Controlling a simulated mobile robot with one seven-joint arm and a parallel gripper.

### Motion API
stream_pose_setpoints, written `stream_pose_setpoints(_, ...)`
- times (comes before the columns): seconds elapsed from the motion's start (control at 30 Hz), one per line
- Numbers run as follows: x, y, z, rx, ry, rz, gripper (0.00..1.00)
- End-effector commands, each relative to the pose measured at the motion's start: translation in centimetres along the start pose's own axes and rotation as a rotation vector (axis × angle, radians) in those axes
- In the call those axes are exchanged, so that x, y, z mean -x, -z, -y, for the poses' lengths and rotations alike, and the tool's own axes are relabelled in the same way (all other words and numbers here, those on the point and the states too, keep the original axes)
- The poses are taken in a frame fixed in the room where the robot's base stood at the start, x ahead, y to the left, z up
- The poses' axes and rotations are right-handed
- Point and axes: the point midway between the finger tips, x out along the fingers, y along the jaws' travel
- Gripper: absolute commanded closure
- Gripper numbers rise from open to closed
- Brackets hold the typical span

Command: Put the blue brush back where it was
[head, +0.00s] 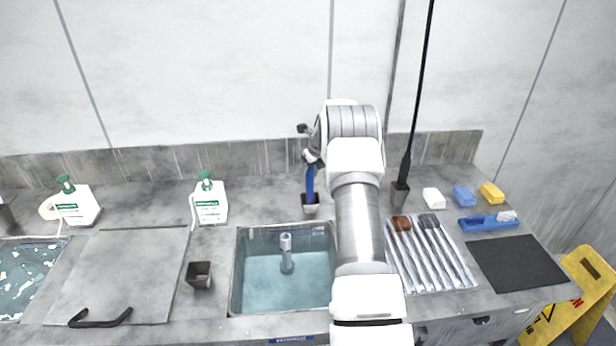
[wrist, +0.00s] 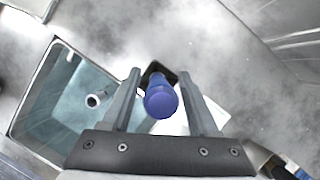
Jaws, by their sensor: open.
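A blue brush handle (head: 310,183) stands nearly upright in a small dark cup (head: 311,209) behind the sink's right side. My gripper (head: 311,158) is over the top of this handle, pointing down. In the wrist view, the round blue handle end (wrist: 161,101) sits between the two fingers of my open gripper (wrist: 159,74), with gaps on both sides. The lower end of this brush is hidden in the cup. Another blue brush (head: 488,221), with pale bristles, lies on the counter at the right.
The sink (head: 240,290) holds water and a standing drain pipe (head: 286,252). An empty cup (head: 200,274) stands left of it. A tall black rod (head: 411,140) rises from a cup right of my arm. A tray (head: 462,283) and coloured blocks (head: 463,195) are farther right.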

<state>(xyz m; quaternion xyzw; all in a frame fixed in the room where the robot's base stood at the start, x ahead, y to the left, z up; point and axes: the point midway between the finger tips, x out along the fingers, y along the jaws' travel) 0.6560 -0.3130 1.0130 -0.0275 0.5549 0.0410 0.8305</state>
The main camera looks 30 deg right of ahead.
Motion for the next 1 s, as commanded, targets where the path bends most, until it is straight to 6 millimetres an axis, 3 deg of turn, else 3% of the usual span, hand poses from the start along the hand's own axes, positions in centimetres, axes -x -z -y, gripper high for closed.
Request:
stream_pose_setpoints(0.4, 7.9, 0.0, 0.0, 0.000, 0.002, 0.001, 0.40)
stream_pose_setpoints(0.7, 11.2, -0.1, -0.3, 0.017, 0.000, 0.001, 0.40)
stream_pose_setpoints(0.87, 14.5, -0.9, -3.1, 0.187, 0.001, 0.006, 0.40)
stream_pose_setpoints(1.0, 19.0, -1.1, -7.7, 0.479, 0.005, 0.011, 0.40)
